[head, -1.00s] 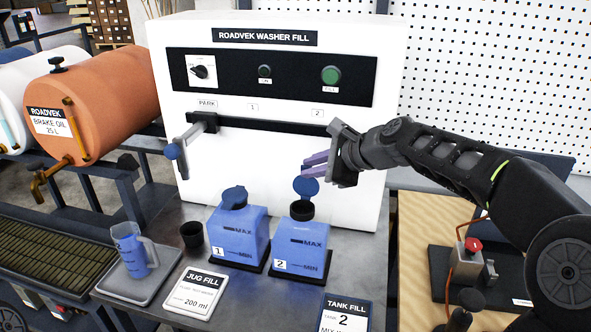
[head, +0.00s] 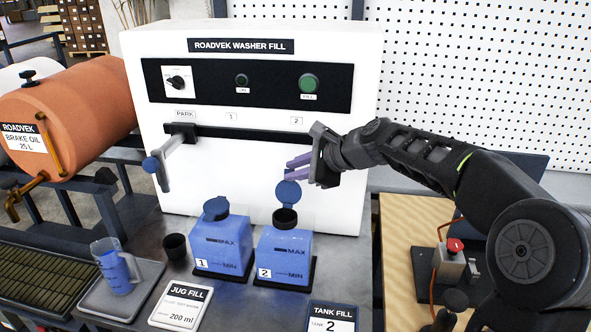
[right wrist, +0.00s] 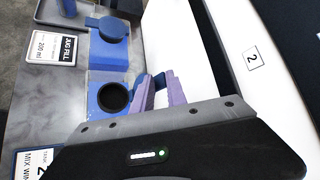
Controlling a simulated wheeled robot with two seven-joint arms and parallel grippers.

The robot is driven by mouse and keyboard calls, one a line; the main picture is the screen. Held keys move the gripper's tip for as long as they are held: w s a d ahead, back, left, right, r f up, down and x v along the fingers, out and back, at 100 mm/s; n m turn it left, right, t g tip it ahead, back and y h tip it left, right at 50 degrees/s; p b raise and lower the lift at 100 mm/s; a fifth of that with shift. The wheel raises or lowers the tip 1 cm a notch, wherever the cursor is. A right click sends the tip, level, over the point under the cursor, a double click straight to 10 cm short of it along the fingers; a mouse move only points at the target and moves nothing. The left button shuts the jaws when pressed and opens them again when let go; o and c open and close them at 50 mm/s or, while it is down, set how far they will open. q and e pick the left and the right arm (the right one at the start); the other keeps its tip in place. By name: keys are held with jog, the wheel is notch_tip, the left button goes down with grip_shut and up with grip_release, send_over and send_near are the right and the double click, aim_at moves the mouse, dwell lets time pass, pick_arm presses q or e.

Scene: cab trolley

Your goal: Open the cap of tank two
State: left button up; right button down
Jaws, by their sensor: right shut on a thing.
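Tank two (head: 284,258) is a blue container with a 2 label, standing in front of the white washer-fill machine. Its blue cap (head: 288,194) is swung up on edge behind the neck, and the dark round opening (head: 285,219) is uncovered. The opening also shows in the right wrist view (right wrist: 113,97). My right gripper (head: 296,165) reaches in from the right, with its purple fingers at the raised cap's upper edge. In the right wrist view, the fingers (right wrist: 160,90) are closed on a blue piece of the cap. My left gripper is out of view.
Tank one (head: 223,246), its cap (head: 216,208) down, stands close on the left. The nozzle arm (head: 165,160) is at the PARK end of the rail.

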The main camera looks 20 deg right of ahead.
jog(key=c, duration=1.9)
grip_release()
jog(key=shift+w+d+r, duration=0.15)
jog(key=shift+w+d, duration=0.1)
jog(key=shift+d, duration=0.15)
jog(key=shift+s+d, duration=0.1)
jog(key=shift+s+d+r, duration=0.1)
jog(key=shift+s+r, duration=0.05)
jog(key=v, duration=0.2)
jog(key=b+v, duration=0.1)
jog(key=v, duration=0.4)
jog(key=shift+s+a, duration=0.15)
jog(key=shift+a, duration=0.15)
jog(key=shift+a, duration=0.1)
